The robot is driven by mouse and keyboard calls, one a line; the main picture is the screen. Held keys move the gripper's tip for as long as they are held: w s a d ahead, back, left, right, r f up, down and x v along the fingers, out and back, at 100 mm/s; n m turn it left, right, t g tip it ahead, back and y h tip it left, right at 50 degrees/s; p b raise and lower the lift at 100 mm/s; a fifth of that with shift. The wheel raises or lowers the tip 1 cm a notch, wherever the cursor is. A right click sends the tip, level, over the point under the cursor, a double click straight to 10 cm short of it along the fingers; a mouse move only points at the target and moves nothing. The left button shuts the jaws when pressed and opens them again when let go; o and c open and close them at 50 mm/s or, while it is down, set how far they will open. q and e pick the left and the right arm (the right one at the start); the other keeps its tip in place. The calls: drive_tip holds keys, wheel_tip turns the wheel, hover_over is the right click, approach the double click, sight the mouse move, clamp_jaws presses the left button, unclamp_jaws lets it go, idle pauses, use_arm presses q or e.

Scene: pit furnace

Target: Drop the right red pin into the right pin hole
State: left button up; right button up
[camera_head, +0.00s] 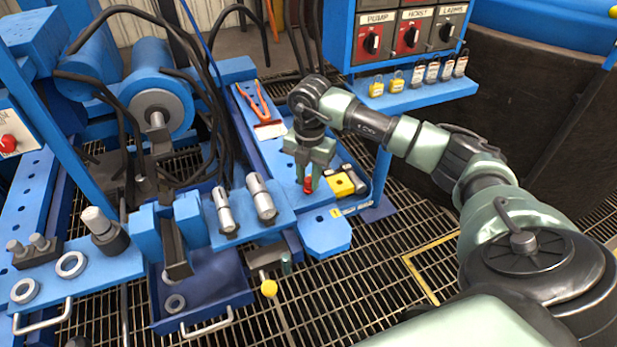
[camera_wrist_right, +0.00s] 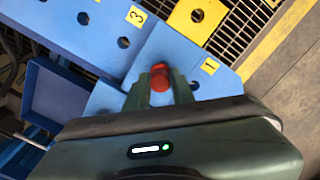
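My right gripper (camera_head: 308,184) points down over the blue bench at the centre of the head view. Its two fingers are closed around a small red pin (camera_head: 308,187), which sticks out below the fingertips. In the right wrist view the red pin (camera_wrist_right: 160,80) sits between the fingers. A dark hole (camera_wrist_right: 194,85) lies just right of the fingers, beside a yellow "1" label (camera_wrist_right: 209,66). Another hole (camera_wrist_right: 123,42) lies near a yellow "3" label (camera_wrist_right: 136,16). I cannot tell which hole is the right pin hole, or whether the pin's lower end touches the plate. My left gripper is out of view.
A yellow block with a hole (camera_head: 340,185) lies close to the right of my gripper. Orange-handled pliers (camera_head: 257,103) lie behind it. A blue control box (camera_head: 405,35) with padlocks stands behind. A blue tray (camera_head: 205,297) sits front left.

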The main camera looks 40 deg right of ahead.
drive_tip(key=o, duration=0.3)
drive_tip(key=shift+r, duration=0.15)
wheel_tip(320, 180, up, 6)
drive_tip(key=shift+r+p, duration=0.2)
drive_tip(key=shift+p, duration=0.5)
drive_tip(key=shift+r, duration=0.6)
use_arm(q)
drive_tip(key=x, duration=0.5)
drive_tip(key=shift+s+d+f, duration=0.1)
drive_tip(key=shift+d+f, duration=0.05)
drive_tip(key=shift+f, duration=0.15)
use_arm(e)
drive_tip(key=shift+s+f, duration=0.1)
